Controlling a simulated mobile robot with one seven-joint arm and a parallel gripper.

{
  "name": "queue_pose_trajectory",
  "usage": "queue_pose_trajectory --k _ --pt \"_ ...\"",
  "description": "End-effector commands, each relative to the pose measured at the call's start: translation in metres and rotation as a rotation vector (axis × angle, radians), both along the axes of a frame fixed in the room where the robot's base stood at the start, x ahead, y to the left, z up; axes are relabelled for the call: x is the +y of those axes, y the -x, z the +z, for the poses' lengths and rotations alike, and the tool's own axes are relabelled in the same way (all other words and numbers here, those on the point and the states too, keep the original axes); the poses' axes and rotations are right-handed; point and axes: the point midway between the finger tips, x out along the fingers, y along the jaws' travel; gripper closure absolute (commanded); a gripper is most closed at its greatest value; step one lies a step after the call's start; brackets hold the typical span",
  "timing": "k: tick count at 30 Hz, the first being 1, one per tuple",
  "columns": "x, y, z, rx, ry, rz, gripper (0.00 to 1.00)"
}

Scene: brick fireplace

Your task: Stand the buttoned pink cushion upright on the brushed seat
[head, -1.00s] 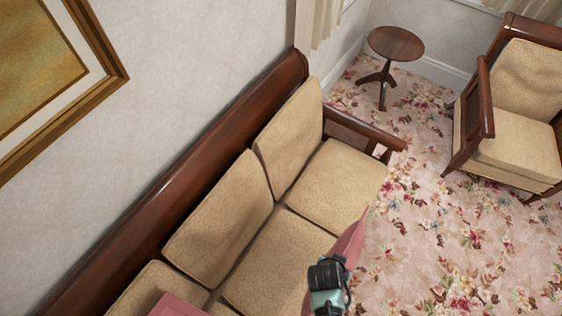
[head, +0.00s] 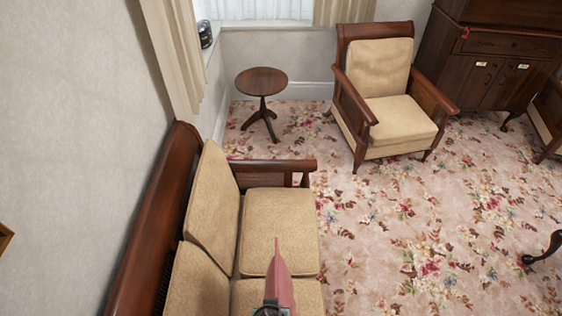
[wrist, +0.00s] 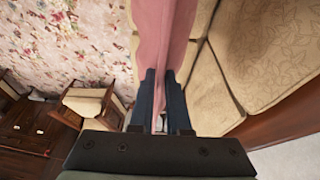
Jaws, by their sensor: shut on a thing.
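The pink cushion (head: 281,283) is edge-on in my gripper, its narrow top pointing up in the head view. Its buttons do not show. In the wrist view the cushion (wrist: 166,30) runs away between the dark fingers of my gripper (wrist: 160,78), which is shut on it. The gripper (head: 271,309) is barely visible at the bottom of the head view. The cushion appears in front of the beige sofa seat (head: 279,225); I cannot tell whether it touches it. A beige armchair (head: 400,120) stands farther back. I cannot tell which is the brushed seat.
A small round wooden table (head: 262,82) stands between the sofa and the armchair. The sofa's wooden armrest (head: 270,166) closes its far end. A dark cabinet (head: 490,60) stands at the back right. The floral carpet (head: 400,220) is open right of the sofa.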

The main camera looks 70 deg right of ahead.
Motion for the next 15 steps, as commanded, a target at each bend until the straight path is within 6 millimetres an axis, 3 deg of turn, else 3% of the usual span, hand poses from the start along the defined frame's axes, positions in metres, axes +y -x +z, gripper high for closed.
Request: queue_pose_trajectory --k 1,15 --pt "0.002 -0.007 -0.011 -0.003 0.002 0.004 1.00" --pt "0.018 -0.047 -0.054 -0.003 0.003 0.002 1.00"
